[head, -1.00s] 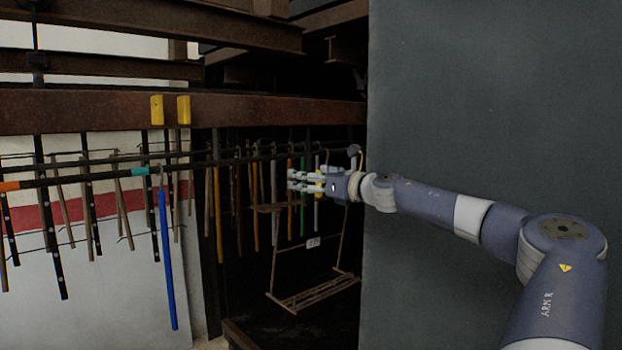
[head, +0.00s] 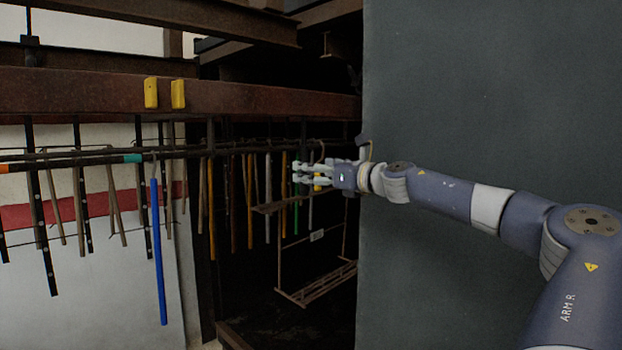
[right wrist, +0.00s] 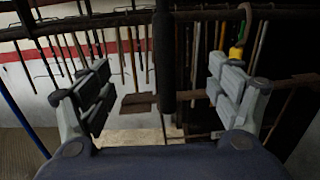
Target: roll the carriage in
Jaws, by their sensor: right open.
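The carriage (head: 317,298) is a brown hanging frame with a slatted bottom and a small white tag. It hangs below the dark rail (head: 225,150), at the end of the row near the grey wall. My right gripper (head: 304,176) is open beside the carriage's upper part, level with its upper crosspiece. In the right wrist view, the open fingers (right wrist: 160,96) are spread wide, with a brown plate (right wrist: 138,103) and a thin bar between and beyond them. I cannot tell whether a finger touches the carriage. My left gripper is not in view.
A grey wall (head: 480,110) stands close to my right arm. Several rods hang along the rail, including a blue one (head: 159,250) at left. Two yellow blocks (head: 151,93) sit on the rusty beam (head: 80,95) above. The space below the carriage is dark.

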